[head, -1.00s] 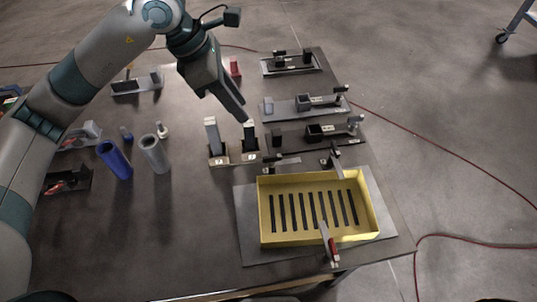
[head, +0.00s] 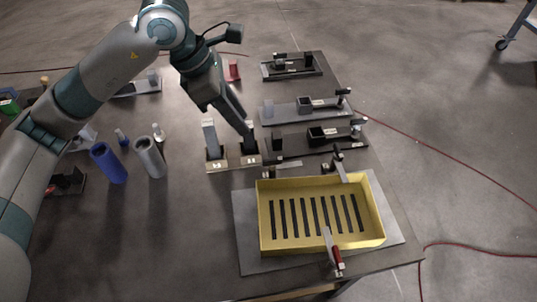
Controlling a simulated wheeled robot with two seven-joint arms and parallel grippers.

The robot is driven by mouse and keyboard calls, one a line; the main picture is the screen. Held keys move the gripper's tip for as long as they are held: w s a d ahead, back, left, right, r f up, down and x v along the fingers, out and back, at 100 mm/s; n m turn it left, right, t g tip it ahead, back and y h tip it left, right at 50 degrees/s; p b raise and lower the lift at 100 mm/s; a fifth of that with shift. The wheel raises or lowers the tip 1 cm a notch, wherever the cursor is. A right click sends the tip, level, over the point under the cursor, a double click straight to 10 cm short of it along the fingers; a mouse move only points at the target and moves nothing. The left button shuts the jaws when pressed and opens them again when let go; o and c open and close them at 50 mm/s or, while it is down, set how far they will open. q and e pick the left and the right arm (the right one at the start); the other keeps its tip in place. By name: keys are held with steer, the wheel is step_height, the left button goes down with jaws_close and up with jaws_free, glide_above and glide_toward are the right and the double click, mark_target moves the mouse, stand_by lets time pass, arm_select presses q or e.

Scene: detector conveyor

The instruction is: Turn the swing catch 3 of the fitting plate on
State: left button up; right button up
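My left gripper (head: 246,133) points down at the dark upright piece on the right one of two small pale-based stands (head: 249,160), and its tip overlaps the top of that piece. I cannot tell whether it touches. The fingers show edge-on, so their opening is unclear. The left stand (head: 216,165) carries a light grey upright bar (head: 209,136). Both stands have small labels too small to read. I cannot tell for sure which part is the fitting plate or catch 3. My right gripper is not in view.
A yellow slotted tray (head: 262,228) sits on a grey plate (head: 245,255), with a red-handled clamp (head: 335,256) at its front. Dark and grey fixtures (head: 290,107) line the right side. A blue cylinder (head: 109,163) and a grey cylinder (head: 150,158) stand at left.

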mark_target(271, 160)
arm_select(q)
steer(key=p+x, duration=0.5)
steer(key=x, duration=1)
steer(key=shift+f, duration=0.15)
steer(key=shift+p+x, duration=0.35)
steer(key=shift+x, duration=0.45)
steer(key=shift+w+a, duration=0.1)
jaws_close()
steer(key=shift+f, duration=0.1)
